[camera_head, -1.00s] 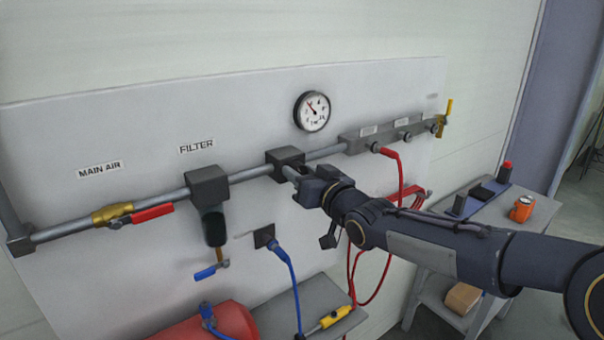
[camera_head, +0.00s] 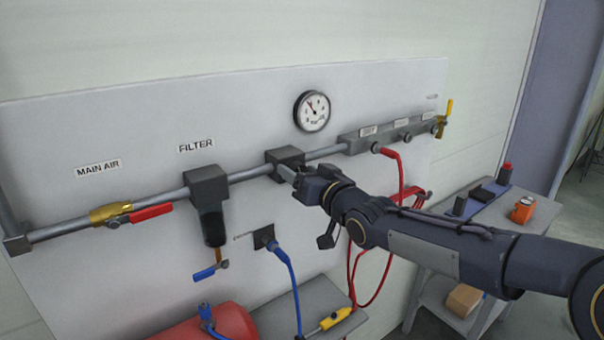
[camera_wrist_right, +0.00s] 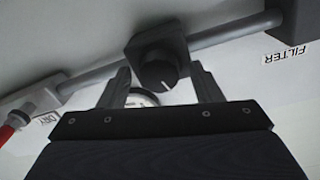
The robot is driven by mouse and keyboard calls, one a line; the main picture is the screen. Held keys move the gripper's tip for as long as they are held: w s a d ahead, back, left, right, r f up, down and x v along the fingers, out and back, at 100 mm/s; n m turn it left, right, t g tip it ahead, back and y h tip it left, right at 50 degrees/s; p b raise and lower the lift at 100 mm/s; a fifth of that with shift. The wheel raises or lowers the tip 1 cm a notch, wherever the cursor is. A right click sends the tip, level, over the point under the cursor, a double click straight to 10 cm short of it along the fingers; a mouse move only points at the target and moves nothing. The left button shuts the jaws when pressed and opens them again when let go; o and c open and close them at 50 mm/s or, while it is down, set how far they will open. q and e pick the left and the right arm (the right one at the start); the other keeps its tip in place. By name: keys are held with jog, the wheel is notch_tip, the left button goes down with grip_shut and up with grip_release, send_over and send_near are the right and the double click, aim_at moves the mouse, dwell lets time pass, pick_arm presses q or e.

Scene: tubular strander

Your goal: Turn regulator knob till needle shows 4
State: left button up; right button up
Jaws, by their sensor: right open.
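The regulator (camera_head: 286,159) is a dark block on the pipe in the middle of the panel. Its black round knob (camera_wrist_right: 158,72) with a white mark shows in the right wrist view. My right gripper (camera_wrist_right: 160,78) is open, with one finger on each side of the knob; I cannot tell whether they touch it. In the head view my right gripper (camera_head: 298,178) hides the knob. My left gripper is not in view.
The filter (camera_head: 207,187) hangs from the pipe left of the regulator. A red-handled main air valve (camera_head: 132,215) is further left. A blue hose (camera_head: 287,270) and a red hose (camera_head: 398,172) hang below the pipe. A side table (camera_head: 493,213) stands at right.

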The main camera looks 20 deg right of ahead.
jog(key=v, duration=0.8)
jog(key=shift+b, duration=0.35)
jog(key=shift+w, duration=0.1)
dwell(2.4)
jog(key=w+a+n+b, duration=0.2)
jog(key=w+n+b, duration=0.1)
jog(key=w, duration=0.4)
jog(key=shift+a+n, duration=0.15)
jog(key=shift+n, duration=0.55)
jog(key=shift+w+f, duration=0.1)
